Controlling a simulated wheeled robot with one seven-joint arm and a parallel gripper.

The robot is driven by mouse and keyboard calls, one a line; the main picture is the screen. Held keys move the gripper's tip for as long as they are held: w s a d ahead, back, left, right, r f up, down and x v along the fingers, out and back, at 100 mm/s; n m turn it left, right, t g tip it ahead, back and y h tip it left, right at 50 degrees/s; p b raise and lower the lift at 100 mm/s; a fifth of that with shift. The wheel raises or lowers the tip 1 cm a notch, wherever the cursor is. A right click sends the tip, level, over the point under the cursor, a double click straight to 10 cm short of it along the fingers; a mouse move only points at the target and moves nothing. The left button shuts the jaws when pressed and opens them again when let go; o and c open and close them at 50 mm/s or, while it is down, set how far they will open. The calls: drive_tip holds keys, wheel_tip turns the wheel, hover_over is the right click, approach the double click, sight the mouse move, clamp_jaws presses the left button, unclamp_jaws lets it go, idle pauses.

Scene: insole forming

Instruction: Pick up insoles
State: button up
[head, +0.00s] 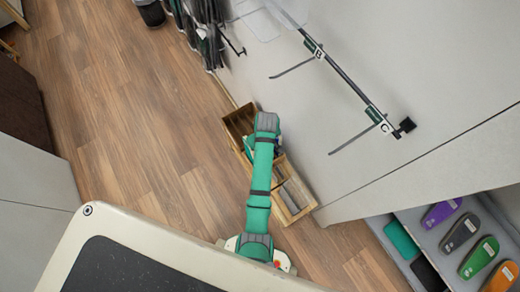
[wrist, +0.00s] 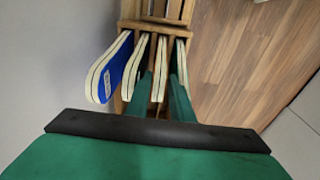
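In the wrist view, several insoles stand on edge side by side in a wooden crate (wrist: 125,24). The leftmost is a blue insole (wrist: 112,70) with cream edges; to its right are more cream-edged insoles (wrist: 136,62), (wrist: 181,55). My gripper (wrist: 159,76) reaches in with two green fingers apart, and a middle cream-edged insole (wrist: 161,52) shows between them. Whether the fingers touch it cannot be told. In the head view, the wooden crate (head: 306,210) sits on the floor under my green arm, which hides my gripper and most of the crate's middle.
A large grey panel (head: 430,85) with hook rods (head: 352,138) rises right of the crate. A shelf (head: 405,215) at the lower right holds several coloured insoles (head: 478,257). A dark bin (head: 151,12) stands at the top. Open wood floor (head: 140,120) lies left.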

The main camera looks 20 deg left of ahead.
drive_tip(key=shift+w+a+f, duration=0.15)
drive_tip(key=shift+a+f, duration=0.05)
drive_tip(key=shift+f, duration=1.15)
drive_tip(key=shift+w+a+f, duration=0.1)
drive_tip(key=shift+a+f, duration=0.05)
drive_tip(key=shift+f, duration=1.2)
clamp_jaws()
drive_tip(key=shift+r, duration=0.1)
